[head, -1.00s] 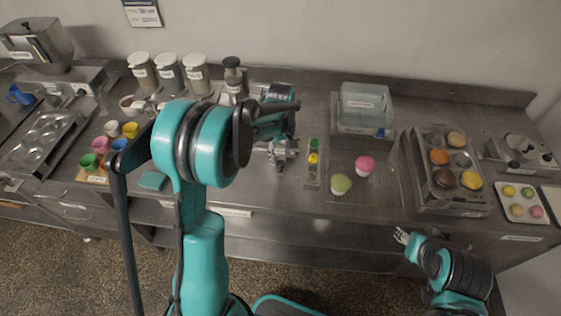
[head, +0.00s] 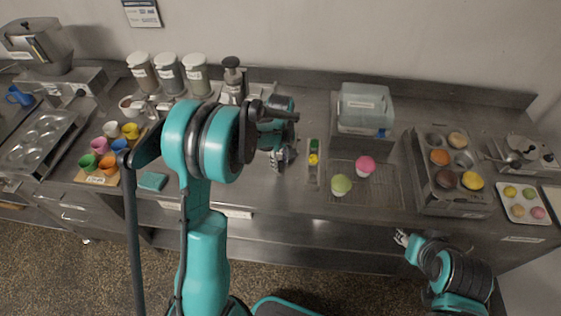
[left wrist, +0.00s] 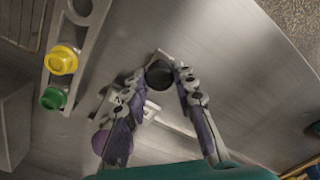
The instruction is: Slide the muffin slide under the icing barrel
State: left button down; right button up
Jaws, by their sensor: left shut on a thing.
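My left gripper (head: 279,160) reaches over the counter left of the button strip. In the left wrist view the left gripper (left wrist: 162,74) has its fingertips closed on a dark round knob (left wrist: 159,75). The knob stands on a pale flat piece (left wrist: 172,122), apparently the muffin slide, mostly hidden by the fingers. A purple round thing (left wrist: 100,141) shows beside the left finger, partly hidden. A metal dispenser with a dark top (head: 232,80), possibly the icing barrel, stands behind my left arm; its lower part is hidden. My right gripper (head: 401,238) is off the counter's front edge, its fingers too small to judge.
A strip with green and yellow buttons (head: 314,160) lies right of my left gripper. A wire rack (head: 378,192) holds a green and a pink muffin. A muffin pan (head: 455,205) stands farther right. Colored cups sit on a board (head: 92,177) at the left.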

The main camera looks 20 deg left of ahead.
pick_arm(q)
jog(key=s+a, duration=0.1)
jog(key=a, duration=0.4)
jog(key=s+a+b, duration=0.1)
jog(key=s+a, duration=0.1)
jog(key=a, duration=0.4)
jog(key=s+a, duration=0.1)
jog(key=a, duration=0.4)
jog(key=shift+s+a+b, duration=0.15)
jog(key=shift+a+b, duration=0.05)
jog(key=shift+b, duration=0.1)
jog(key=c, duration=1.2)
grip_release()
jog(key=shift+r, duration=0.1)
notch_tip(320, 180, up, 12)
jog(key=shift+d, duration=0.1)
